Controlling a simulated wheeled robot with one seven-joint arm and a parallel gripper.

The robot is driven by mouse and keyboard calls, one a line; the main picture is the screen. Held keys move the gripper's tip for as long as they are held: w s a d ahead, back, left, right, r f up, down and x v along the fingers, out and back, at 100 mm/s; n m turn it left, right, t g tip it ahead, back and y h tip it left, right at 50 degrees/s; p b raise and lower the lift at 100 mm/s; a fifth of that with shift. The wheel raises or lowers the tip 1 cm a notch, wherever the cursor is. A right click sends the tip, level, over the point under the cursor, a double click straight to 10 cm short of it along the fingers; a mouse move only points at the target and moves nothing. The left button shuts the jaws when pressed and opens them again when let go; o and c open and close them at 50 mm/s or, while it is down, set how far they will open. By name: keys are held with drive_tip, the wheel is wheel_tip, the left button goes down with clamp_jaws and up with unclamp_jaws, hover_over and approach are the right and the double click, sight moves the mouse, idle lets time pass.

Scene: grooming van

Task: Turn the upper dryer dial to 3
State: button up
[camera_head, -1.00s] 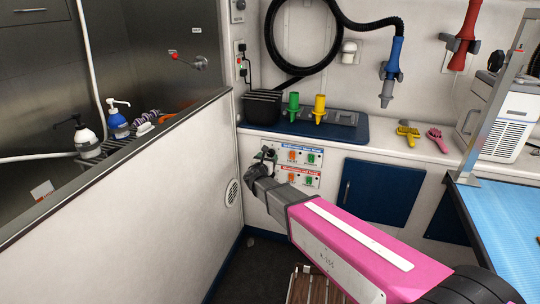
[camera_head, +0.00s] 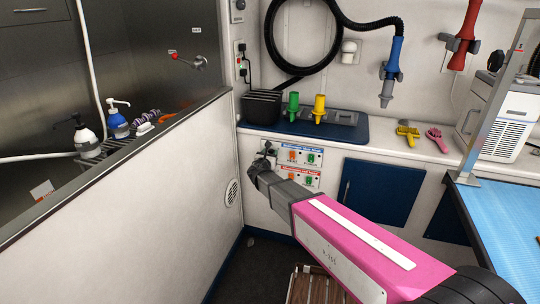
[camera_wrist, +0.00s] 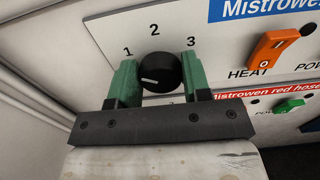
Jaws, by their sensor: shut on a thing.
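The upper dryer dial (camera_wrist: 162,72) is a round black knob with a white pointer mark, on a white panel. The numbers 1, 2 and 3 stand around its top, from left to right. The mark points left and slightly down, below the 1, not at the 3. My gripper (camera_wrist: 160,80) has its green fingers on either side of the knob and is shut on it. In the head view my gripper (camera_head: 265,158) is at the left end of the upper switch panel (camera_head: 301,156), and hides the dial there.
An orange heat switch (camera_wrist: 272,49) is right of the dial under a blue label. A lower red-labelled panel (camera_wrist: 285,98) with a green switch (camera_wrist: 289,105) lies just below. The partition wall (camera_head: 150,180) is close on the left.

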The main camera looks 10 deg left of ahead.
drive_tip(key=m, duration=0.5)
drive_tip(key=shift+d, duration=0.1)
drive_tip(key=m, duration=1.8)
drive_tip(key=shift+d+f+m, duration=0.1)
drive_tip(key=shift+f+m, duration=0.25)
drive_tip(key=shift+m, duration=0.05)
idle(0.5)
drive_tip(key=o, duration=0.9)
